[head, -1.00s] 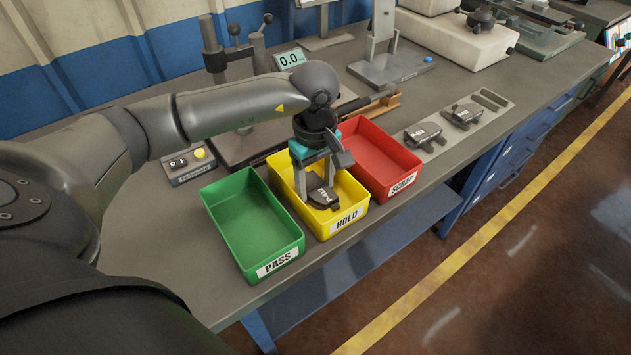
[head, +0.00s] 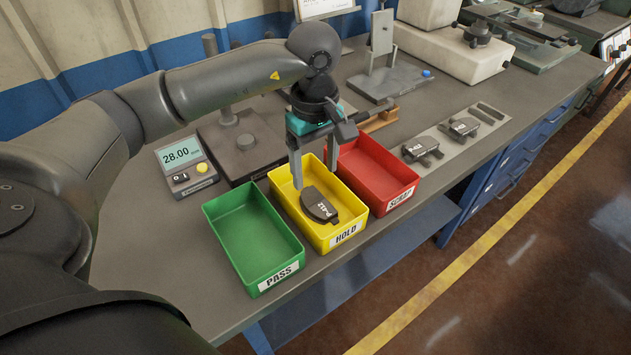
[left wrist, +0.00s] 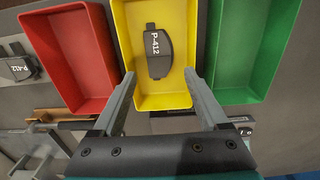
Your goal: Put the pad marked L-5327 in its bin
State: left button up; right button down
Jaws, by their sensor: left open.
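A dark brake pad (head: 319,204) lies flat in the yellow HOLD bin (head: 350,197). In the left wrist view its label (left wrist: 159,50) reads P-412. My left gripper (head: 315,178) is open and empty above this bin, its fingers apart from the pad; it also shows in the left wrist view (left wrist: 159,77). Two more pads, a nearer one (head: 422,149) and a farther one (head: 461,128), lie on a grey mat. The nearer one's label (left wrist: 20,68) also reads P-412. I cannot read the farther label. No label reading L-5327 is legible. My right gripper is not in view.
The green PASS bin (head: 243,222) on the left is empty. The red SCRAP bin (head: 375,165) on the right looks empty. A gauge box (head: 181,160) showing 28.00 and a fixture (head: 245,143) stand behind the bins. A wooden-handled tool (head: 378,121) lies behind SCRAP.

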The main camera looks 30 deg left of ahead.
pick_arm(q)
notch_tip(320, 180, up, 4)
jog(key=shift+f, duration=0.2)
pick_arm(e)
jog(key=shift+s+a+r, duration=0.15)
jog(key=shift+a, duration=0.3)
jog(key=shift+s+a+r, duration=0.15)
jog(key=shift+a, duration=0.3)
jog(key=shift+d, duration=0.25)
